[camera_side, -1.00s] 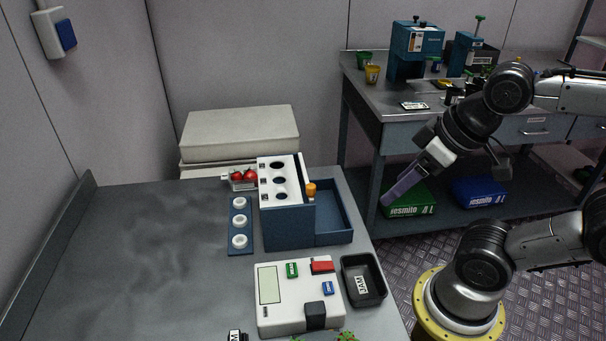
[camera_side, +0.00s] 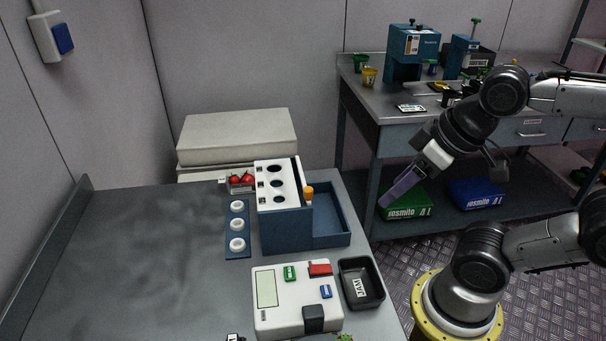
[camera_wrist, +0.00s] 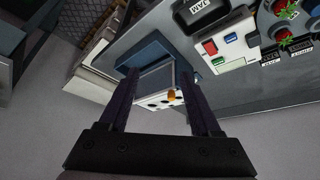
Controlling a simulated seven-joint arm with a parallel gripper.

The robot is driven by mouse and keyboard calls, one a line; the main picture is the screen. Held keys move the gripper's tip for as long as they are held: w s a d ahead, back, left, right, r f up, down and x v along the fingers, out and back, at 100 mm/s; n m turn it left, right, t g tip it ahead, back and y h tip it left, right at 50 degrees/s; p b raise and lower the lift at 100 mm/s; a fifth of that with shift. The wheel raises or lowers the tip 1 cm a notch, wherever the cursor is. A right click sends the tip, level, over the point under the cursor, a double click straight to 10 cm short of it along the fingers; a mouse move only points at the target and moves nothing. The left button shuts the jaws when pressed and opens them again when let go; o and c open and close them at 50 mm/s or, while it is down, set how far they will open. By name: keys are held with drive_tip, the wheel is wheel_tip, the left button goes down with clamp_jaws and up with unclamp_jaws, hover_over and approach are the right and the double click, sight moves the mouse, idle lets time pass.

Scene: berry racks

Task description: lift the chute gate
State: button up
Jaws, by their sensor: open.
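The berry rack (camera_side: 286,228) is a blue box with a slanted white top that has several round holes, standing at the far right of the grey table. An orange knob (camera_side: 309,192) stands at the right side of the white top and looks like the gate's handle. The gate panel itself is not clear. The knob also shows in the wrist view (camera_wrist: 172,95), between my fingers in the picture. My gripper (camera_side: 388,202), with long purple fingers, is open and empty. It hangs to the right of the rack, apart from it, past the table edge.
A blue open tray (camera_side: 333,239) adjoins the rack's right side. A white panel (camera_side: 290,325) and black bin (camera_side: 378,302) are in front. The table's left is clear.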

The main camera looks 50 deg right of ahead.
drive_tip(key=shift+s+f, duration=0.15)
drive_tip(key=shift+s, duration=0.1)
drive_tip(key=shift+c, duration=0.4)
wheel_tip(320, 180, up, 9)
drive_tip(key=n+g, duration=0.6)
hover_over(308, 189)
wheel_tip(308, 189, down, 13)
drive_tip(key=shift+d+f, duration=0.1)
drive_tip(key=shift+f, duration=0.05)
clamp_jaws()
idle(0.5)
